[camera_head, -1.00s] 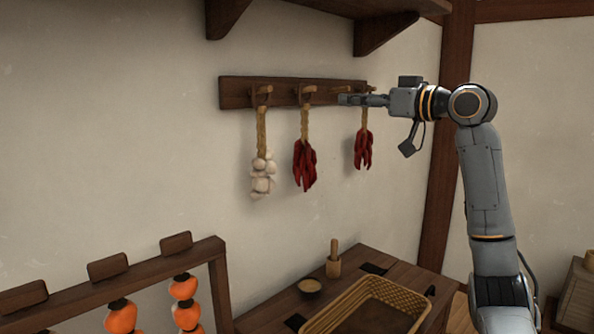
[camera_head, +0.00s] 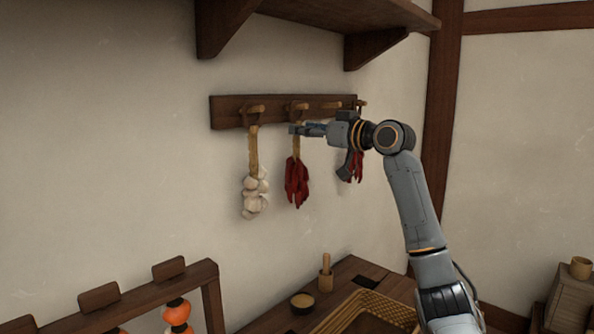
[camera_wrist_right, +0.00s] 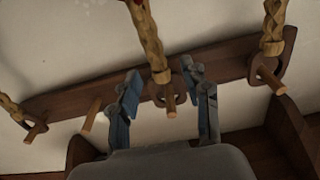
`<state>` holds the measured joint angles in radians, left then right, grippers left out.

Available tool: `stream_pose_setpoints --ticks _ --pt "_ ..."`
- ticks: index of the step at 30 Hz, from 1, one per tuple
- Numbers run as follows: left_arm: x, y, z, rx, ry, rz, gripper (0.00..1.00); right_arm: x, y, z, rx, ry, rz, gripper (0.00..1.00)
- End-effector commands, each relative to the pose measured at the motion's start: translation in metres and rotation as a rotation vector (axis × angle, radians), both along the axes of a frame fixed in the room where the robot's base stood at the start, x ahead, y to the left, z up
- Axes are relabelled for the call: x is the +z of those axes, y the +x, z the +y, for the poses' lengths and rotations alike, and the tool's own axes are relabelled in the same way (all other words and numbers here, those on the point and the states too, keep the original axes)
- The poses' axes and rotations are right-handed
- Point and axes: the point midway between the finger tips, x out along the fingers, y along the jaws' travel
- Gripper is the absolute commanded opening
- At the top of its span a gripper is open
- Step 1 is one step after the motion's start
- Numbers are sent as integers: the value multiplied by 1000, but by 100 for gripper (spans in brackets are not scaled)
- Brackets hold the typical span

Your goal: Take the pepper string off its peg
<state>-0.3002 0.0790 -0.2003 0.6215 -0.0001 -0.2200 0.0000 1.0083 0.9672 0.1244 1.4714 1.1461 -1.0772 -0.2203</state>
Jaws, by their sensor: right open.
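A rail (camera_head: 228,112) with several pegs is fixed to the wall. A red pepper string (camera_head: 297,183) hangs by a tan braided cord from its second peg from the left. My right gripper (camera_head: 294,129) is at that cord, just below the peg. In the right wrist view the gripper (camera_wrist_right: 162,78) is open, with one finger on each side of the braided cord (camera_wrist_right: 148,38) and the looped peg (camera_wrist_right: 170,104) between them. Whether the fingers touch the cord, I cannot tell. A second pepper string (camera_head: 358,168) hangs further right, partly hidden by my arm. My left gripper is out of view.
A garlic string (camera_head: 256,194) hangs close on the left. The third peg (camera_head: 332,105) is empty. A shelf (camera_head: 330,18) juts out above the rail. Below are a table with a wicker basket (camera_head: 350,306), a bowl (camera_head: 302,302) and a mortar (camera_head: 326,280).

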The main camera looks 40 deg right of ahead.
Motion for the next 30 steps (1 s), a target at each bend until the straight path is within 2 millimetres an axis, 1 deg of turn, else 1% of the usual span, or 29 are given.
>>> stream_pose_setpoints --ticks 1,6,9,15,17,18,22,30 --pt "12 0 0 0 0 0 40 2 9 1 3 3 4 47" --pt "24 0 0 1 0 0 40 -1 30 2 2 2 1 47" --pt "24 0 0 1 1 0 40 -3 34 3 2 1 1 47" --pt "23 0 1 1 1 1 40 -4 34 3 1 -1 1 47" --pt "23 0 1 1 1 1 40 -4 34 3 1 -1 1 35" --pt "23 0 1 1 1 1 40 -4 34 2 1 -1 1 27" --pt "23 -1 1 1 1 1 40 -4 34 2 1 0 1 0" --pt "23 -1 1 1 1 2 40 -3 34 2 1 0 0 0"
